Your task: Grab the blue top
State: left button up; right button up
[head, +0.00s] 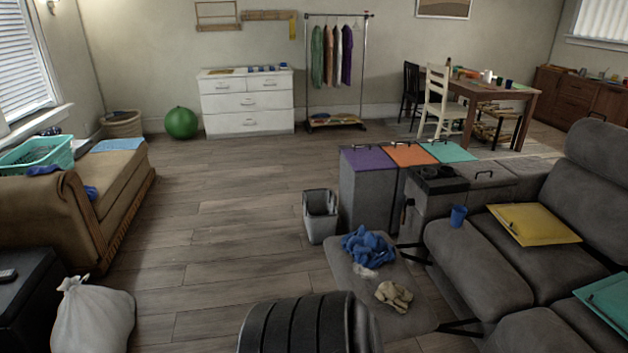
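A crumpled blue top (367,248) lies on the grey extended footrest (405,312) of the sofa, near the middle of the head view. A small whitish cloth (364,271) lies against its lower edge, and a beige crumpled cloth (394,296) lies just in front of it. Other blue cloth pieces lie on the tan chaise at the left, one on its seat (91,192) and one on its rolled arm (44,170). Neither of my grippers is in view.
Behind the footrest stand a grey bin (321,217) and sorting bins with purple (368,158), orange and teal lids. The grey sofa (540,275) fills the right side. A white bag (92,318) stands at lower left. The wooden floor (225,215) between is clear.

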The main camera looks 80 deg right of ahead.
aim_at(370, 250)
jog(key=z, duration=3.15)
jog(key=i+z, duration=0.15)
jog(key=i, duration=0.45)
jog(key=i+j+z, duration=0.2)
jog(key=i, duration=0.45)
